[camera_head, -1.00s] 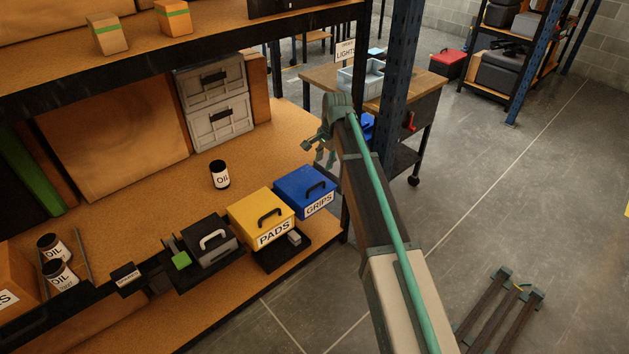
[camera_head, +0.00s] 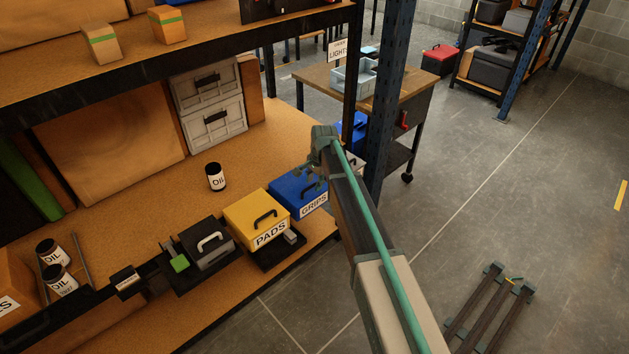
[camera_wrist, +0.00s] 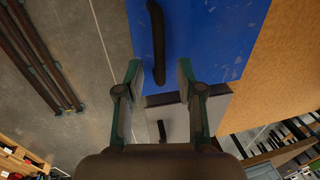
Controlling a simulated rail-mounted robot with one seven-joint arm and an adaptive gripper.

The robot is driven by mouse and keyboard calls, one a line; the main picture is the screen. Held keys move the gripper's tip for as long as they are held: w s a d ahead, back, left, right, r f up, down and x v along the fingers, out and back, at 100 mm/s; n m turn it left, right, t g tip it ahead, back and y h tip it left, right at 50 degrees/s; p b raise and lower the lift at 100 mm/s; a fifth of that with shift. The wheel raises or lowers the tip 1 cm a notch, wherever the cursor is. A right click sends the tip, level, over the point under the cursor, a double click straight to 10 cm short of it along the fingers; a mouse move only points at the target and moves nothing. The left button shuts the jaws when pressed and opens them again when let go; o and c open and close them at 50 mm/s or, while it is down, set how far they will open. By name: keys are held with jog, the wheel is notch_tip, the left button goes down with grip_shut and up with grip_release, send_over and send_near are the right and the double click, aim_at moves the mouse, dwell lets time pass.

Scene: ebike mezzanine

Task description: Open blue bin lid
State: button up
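My gripper (camera_wrist: 160,72) is open and empty. The lower end of the handle lies between the fingertips in the picture; I cannot tell the height gap.
The yellow PADS bin (camera_head: 250,217) stands left of the blue bin, and a dark bin (camera_head: 210,246) is further left. A pale grey lid (camera_wrist: 180,120) adjoins the blue one. A blue rack post (camera_head: 388,100) rises close right of my arm. An oil can (camera_head: 216,177) stands behind the row.

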grip_shut()
jog(key=shift+r, duration=0.1)
dwell(0.3)
